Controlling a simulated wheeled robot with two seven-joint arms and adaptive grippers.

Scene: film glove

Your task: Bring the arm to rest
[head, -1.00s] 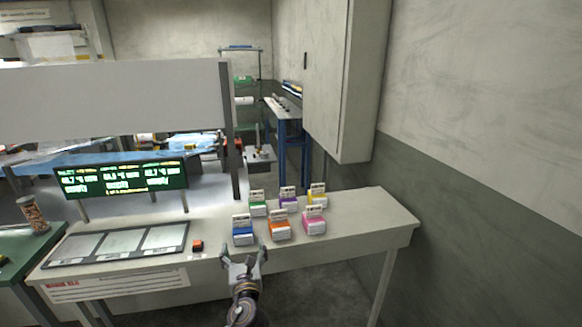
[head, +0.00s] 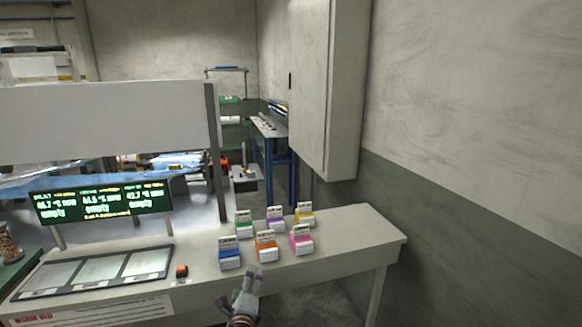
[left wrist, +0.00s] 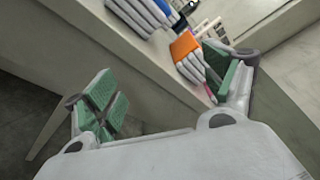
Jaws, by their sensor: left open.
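My left gripper (head: 251,274) is in the head view at the table's front edge, just in front of the orange box (head: 266,249). In the left wrist view its green-padded fingers (left wrist: 163,92) are spread wide with nothing between them. The orange box also shows in the left wrist view (left wrist: 184,46), beyond the right finger. My right gripper is not in view.
Blue (head: 229,257), pink (head: 302,242), green (head: 244,228), purple (head: 275,222) and yellow (head: 305,218) boxes stand on the white table (head: 350,244). Left are a three-panel tray (head: 48,291), a small orange-black item (head: 181,271) and a display (head: 105,203). The table's right end is clear.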

